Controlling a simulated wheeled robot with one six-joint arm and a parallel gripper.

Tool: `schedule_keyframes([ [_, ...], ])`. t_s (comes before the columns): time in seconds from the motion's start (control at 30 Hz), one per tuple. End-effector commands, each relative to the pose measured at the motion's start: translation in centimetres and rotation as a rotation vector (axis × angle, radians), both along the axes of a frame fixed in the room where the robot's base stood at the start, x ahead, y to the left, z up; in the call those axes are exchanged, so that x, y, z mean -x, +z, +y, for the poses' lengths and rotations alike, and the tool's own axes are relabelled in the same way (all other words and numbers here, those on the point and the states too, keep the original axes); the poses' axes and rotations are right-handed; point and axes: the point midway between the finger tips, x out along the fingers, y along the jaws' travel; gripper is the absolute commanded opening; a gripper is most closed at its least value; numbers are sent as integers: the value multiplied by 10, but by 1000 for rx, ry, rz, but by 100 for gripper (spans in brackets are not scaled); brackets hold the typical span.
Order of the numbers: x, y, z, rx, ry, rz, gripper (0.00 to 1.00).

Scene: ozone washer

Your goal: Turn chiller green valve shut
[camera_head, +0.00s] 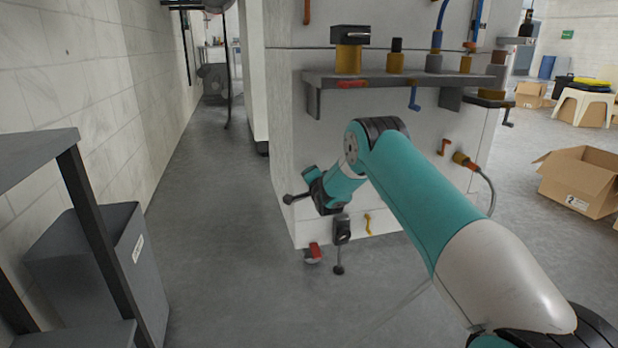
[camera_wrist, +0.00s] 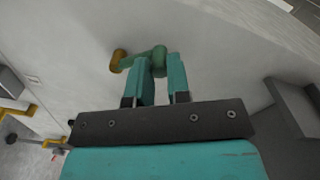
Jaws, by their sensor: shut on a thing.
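The green valve shows in the wrist view as a green handle (camera_wrist: 150,57) on a brass fitting (camera_wrist: 118,60) that comes out of a pale panel. My gripper (camera_wrist: 163,66) is at the handle, with its two teal fingers on either side of the handle's right end. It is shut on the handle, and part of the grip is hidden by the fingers. In the head view my arm covers the valve and the fingers, so neither can be made out there.
In the head view a grey shelf (camera_head: 430,80) with several fittings juts from the panel above my arm. A red-handled valve (camera_head: 313,253) sits low on the panel. A grey bin (camera_head: 95,260) stands at the left and a cardboard box (camera_head: 585,185) at the right. The aisle floor (camera_head: 215,200) is clear.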

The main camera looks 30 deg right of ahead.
Motion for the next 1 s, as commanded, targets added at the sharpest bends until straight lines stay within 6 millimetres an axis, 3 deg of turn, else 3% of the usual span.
schedule_keyframes([
  [0.53,7,11,-24,-457,-2,-131,0],
  [1.0,10,11,-33,-631,-1,-181,0],
])
